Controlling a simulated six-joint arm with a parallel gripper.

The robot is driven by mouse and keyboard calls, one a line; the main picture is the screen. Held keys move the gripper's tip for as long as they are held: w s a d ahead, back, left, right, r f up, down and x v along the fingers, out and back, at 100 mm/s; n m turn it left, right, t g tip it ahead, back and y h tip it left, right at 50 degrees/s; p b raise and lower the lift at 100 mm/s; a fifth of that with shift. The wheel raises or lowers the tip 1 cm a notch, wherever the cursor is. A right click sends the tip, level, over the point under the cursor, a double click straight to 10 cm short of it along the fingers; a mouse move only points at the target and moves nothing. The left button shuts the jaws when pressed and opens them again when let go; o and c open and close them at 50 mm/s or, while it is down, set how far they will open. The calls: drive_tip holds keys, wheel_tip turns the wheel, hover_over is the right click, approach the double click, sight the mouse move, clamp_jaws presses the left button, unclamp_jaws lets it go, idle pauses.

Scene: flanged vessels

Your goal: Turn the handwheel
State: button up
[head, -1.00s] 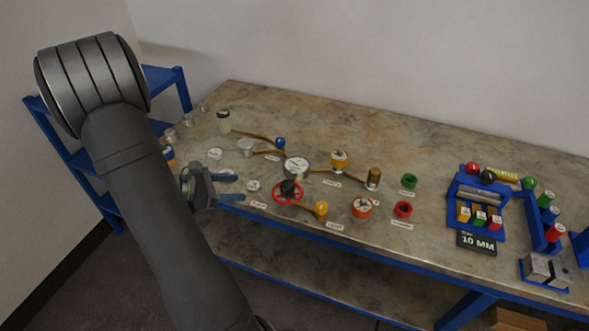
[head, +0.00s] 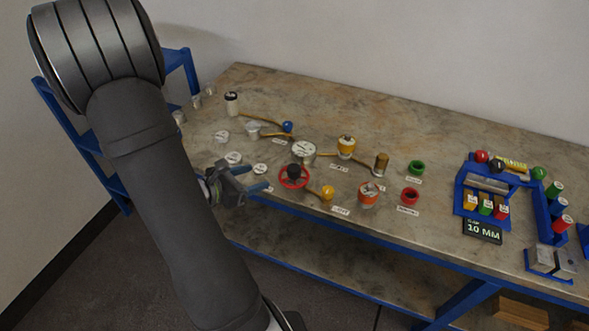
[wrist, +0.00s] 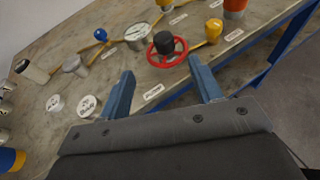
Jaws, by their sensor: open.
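The red handwheel (head: 294,177) with a black knob at its centre sits near the front edge of the table. It also shows in the wrist view (wrist: 167,51), ahead of the fingertips and roughly between them. My gripper (head: 262,178) has two blue fingers, spread apart and empty. It is to the left of the wheel in the head view, apart from it. In the wrist view my gripper (wrist: 161,66) points toward the wheel with a gap left between them.
Small white discs (head: 233,158) lie behind my gripper.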

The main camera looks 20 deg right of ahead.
sight(290, 172)
drive_tip(key=w+d+f, duration=0.1)
drive_tip(key=d+f, duration=0.1)
drive_tip(key=d, duration=0.2)
drive_tip(key=w+d+f+n+t+y, duration=0.1)
drive_tip(key=w+d+f, duration=0.1)
drive_tip(key=d, duration=0.3)
drive_tip(key=w+d+f+n+t, duration=0.1)
drive_tip(key=d+f, duration=0.2)
drive_tip(key=d, duration=0.1)
drive_tip(key=shift+w+d+f, duration=0.15)
drive_tip(key=shift+w+d, duration=0.2)
drive_tip(key=shift+d, duration=0.05)
drive_tip(key=c, duration=1)
drive_tip(key=shift+y, duration=0.3)
